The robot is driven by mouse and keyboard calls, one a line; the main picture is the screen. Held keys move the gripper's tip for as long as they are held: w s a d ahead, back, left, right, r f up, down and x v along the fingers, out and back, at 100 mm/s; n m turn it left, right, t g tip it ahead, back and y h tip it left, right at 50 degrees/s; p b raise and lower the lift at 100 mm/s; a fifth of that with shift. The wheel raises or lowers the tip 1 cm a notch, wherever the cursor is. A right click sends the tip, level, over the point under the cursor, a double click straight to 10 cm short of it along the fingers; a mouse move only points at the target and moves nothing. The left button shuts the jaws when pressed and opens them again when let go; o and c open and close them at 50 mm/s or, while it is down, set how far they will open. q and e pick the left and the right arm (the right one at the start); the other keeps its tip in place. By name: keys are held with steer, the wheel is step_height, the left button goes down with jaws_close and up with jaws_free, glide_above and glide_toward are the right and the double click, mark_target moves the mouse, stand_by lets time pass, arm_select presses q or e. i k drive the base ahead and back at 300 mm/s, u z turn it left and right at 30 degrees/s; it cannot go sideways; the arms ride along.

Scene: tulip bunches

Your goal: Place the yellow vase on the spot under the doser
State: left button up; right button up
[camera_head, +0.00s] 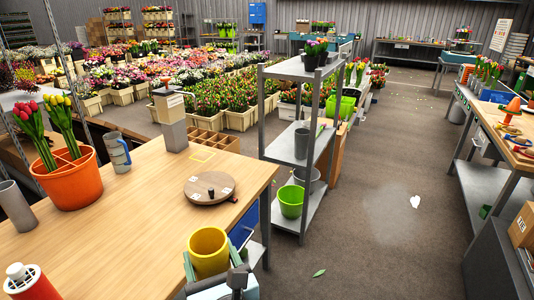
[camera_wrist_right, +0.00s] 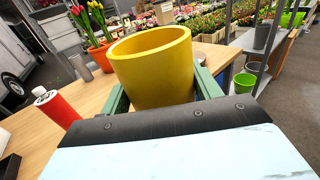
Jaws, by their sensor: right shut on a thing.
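The yellow vase (camera_head: 209,254) is held upright by my right gripper (camera_head: 215,262) off the table's front right edge, apart from the tabletop. In the right wrist view the vase (camera_wrist_right: 153,72) sits between the green fingers of the gripper (camera_wrist_right: 163,92), its open mouth up and empty as far as I see. The grey doser (camera_head: 172,118) with its orange top stands at the table's back edge. A thin yellow outline, seemingly the spot (camera_head: 203,156), lies on the table by the doser's foot. My left gripper is not in view.
A round wooden turntable (camera_head: 209,189) with a small dark object lies between vase and spot. An orange pot of tulips (camera_head: 72,180), a blue-grey jug (camera_head: 117,152) and a red canister (camera_head: 30,281) stand on the left. A metal shelf (camera_head: 300,72) rises right of the table.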

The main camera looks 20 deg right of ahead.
mark_target(202, 156)
steer(key=z, duration=1.5)
steer(key=i, duration=2.5)
steer(key=u, duration=3.4)
steer(key=i, duration=0.5)
steer(key=z, duration=0.05)
